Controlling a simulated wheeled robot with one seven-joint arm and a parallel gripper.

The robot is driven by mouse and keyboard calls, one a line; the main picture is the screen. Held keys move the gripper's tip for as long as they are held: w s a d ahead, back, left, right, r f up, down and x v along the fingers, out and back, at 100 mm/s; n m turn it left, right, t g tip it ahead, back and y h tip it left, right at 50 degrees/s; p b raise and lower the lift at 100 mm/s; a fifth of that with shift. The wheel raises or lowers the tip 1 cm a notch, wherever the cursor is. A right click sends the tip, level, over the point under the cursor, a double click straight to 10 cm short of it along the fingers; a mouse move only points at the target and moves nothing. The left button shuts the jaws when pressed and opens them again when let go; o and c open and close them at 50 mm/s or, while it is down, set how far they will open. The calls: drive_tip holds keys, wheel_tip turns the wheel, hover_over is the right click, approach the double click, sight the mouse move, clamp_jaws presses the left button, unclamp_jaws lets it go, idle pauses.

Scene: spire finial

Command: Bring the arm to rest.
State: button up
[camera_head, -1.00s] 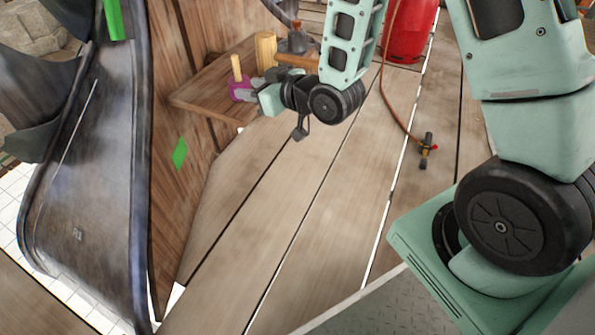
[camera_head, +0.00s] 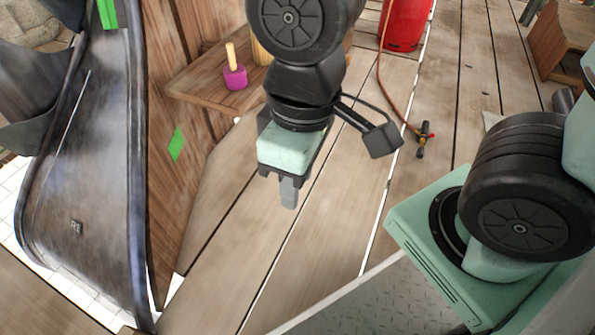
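My gripper (camera_head: 289,192) hangs in mid-air over the plank floor, in the middle of the head view, with its fingers pointing down. It is clear of the wooden shelf. No object shows at its fingertips. The fingers overlap from this side, so I cannot see whether there is a gap between them.
A purple pot (camera_head: 236,78) with a wooden stick stands on the wooden shelf (camera_head: 205,82). A wooden cylinder (camera_head: 261,48) behind is partly hidden by my arm. Dark curved metal (camera_head: 85,190) fills the left.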

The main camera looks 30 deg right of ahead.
wheel_tip(320, 180, up, 43)
drive_tip(key=p, duration=4.2)
drive_tip(key=shift+f+p, duration=0.15)
drive_tip(key=shift+p, duration=0.2)
